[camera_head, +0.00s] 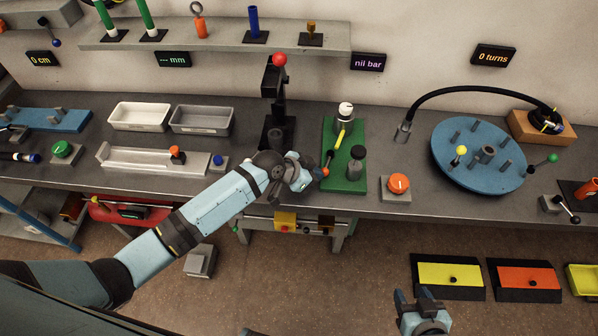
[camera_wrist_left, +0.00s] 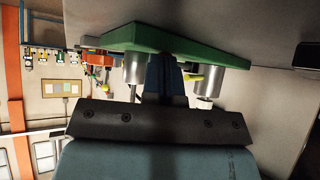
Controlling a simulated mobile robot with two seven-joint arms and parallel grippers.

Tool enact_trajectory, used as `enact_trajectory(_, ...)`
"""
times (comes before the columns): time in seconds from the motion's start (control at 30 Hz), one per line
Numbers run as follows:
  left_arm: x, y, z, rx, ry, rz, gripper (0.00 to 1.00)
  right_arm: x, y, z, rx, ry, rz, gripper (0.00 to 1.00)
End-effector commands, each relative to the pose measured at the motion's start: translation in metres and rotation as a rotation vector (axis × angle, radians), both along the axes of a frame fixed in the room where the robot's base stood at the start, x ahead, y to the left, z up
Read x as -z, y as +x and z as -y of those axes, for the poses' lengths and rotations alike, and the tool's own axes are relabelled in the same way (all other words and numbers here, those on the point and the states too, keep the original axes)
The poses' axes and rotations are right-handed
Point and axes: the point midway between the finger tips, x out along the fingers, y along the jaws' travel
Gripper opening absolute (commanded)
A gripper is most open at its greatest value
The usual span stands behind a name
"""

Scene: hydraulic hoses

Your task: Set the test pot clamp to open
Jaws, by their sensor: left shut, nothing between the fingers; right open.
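A green board (camera_head: 346,182) on the bench carries a grey cylinder with a black knob (camera_head: 357,152), a white-topped fitting (camera_head: 345,109), a yellow piece (camera_head: 340,134) and a small red-tipped lever (camera_head: 328,158). I cannot tell for sure which part is the test pot clamp. My left gripper (camera_head: 316,174) is shut and empty at the board's left edge, close to the lever; I cannot tell whether they touch. The left wrist view shows its fingers (camera_wrist_left: 165,76) before the green board (camera_wrist_left: 165,40), between two silver cylinders. My right gripper (camera_head: 423,298) is open and empty, low in front of the bench.
A black press with a red ball (camera_head: 280,60) stands behind my left gripper. An orange button box (camera_head: 397,186) and a blue turntable (camera_head: 470,165) with a black hose lie to the right. A dark display reads "nil bar" (camera_head: 368,62).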

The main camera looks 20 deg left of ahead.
Motion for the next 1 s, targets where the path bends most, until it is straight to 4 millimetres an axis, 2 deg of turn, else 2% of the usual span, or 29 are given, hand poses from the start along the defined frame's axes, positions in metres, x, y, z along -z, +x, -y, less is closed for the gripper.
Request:
enact_trajectory(0.43,0.000,-0.001,0.002,0.000,0.001,-0.001,0.00,0.002,-0.002,0.002,0.002,-0.003,-0.005,0.51)
enact_trajectory(1.0,0.001,0.005,-0.012,0.000,0.001,-0.001,0.00,0.003,-0.002,0.001,0.002,0.000,-0.005,0.51)
